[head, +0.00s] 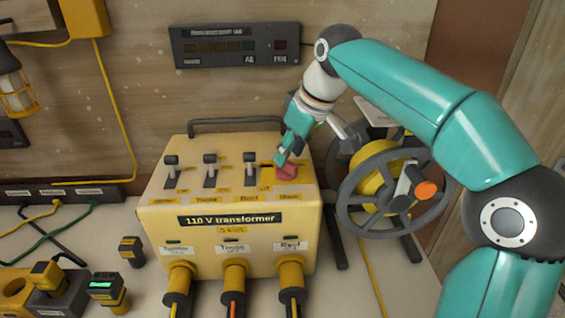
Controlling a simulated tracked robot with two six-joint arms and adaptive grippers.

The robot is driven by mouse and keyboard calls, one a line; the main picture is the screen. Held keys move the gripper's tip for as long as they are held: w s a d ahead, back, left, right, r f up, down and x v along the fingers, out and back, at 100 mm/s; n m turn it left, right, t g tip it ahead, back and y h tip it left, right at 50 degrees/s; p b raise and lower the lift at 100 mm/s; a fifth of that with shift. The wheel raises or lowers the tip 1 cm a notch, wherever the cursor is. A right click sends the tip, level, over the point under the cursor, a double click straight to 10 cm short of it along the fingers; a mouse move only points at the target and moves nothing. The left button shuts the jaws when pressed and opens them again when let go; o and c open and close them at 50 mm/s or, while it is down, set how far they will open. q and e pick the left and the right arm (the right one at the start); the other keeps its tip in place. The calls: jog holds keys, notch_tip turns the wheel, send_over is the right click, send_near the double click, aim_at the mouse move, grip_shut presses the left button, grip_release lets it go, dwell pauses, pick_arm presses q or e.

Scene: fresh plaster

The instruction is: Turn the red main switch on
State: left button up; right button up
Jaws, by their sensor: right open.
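The yellow 110 V transformer (158,222) stands on the pale bench in the head view. The red main switch (288,172) is at the right end of its top panel, above a label that seems to read "Main". Three dark toggle switches (210,166) stand in a row to its left. My right gripper (281,160) is open and points down at the red switch, very close to it or touching; I cannot tell which. Its fingers partly cover the switch, so its position is unclear. My left gripper is not in view.
A cable reel (354,211) stands right of the transformer, close to my right arm. Three yellow plugs (234,268) with cables come out of its front. A dark display unit (236,45) hangs behind. Chargers and batteries (108,291) lie at lower left.

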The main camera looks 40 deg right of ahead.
aim_at(286, 167)
jog(key=shift+x, duration=1.15)
